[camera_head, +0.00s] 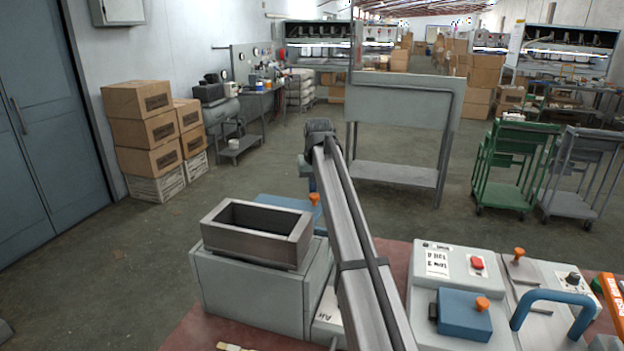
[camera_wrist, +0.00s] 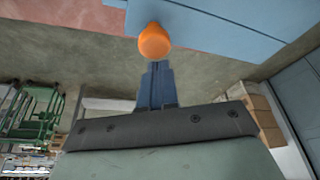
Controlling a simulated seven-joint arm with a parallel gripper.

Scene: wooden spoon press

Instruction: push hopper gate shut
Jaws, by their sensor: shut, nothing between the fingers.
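The hopper (camera_head: 243,247) is a grey box with a dark open top, on a grey housing at the table's left. A blue plate (camera_head: 275,203), which looks like the hopper gate, sticks out behind it with an orange knob (camera_head: 314,198). My gripper (camera_head: 311,185) points down over the knob, largely hidden behind my arm. In the wrist view my gripper (camera_wrist: 157,68) has its blue fingers shut and empty, their tips close to the orange knob (camera_wrist: 154,42) on the blue plate (camera_wrist: 215,32). I cannot tell whether they touch it.
To the right are a grey panel with a red button (camera_head: 477,263), a blue block (camera_head: 462,318) with an orange knob, and a blue handle (camera_head: 552,298). Cardboard boxes (camera_head: 147,130) and green carts (camera_head: 509,165) stand farther off. Open floor lies behind the hopper.

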